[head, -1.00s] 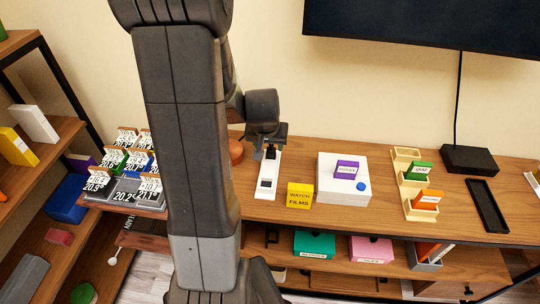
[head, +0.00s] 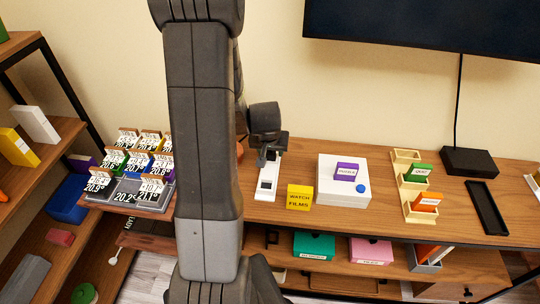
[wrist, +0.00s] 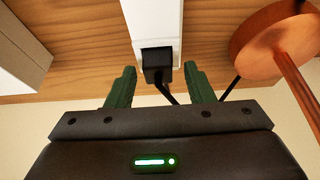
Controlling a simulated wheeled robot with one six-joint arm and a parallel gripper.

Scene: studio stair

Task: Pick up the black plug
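The black plug (wrist: 157,60) sits at the near end of a white power strip (wrist: 153,20) in the wrist view, with a black cable running off it. My gripper (wrist: 160,88) is open, with one green finger on each side of the plug and a gap on both sides. The fingertips are close to the plug; I cannot tell whether they reach its depth. In the head view my gripper (head: 267,153) is over the far end of the power strip (head: 266,182), and the plug is mostly hidden there.
A copper-coloured round base with a rod (wrist: 280,45) stands close to the right finger in the wrist view. The wall is just behind.

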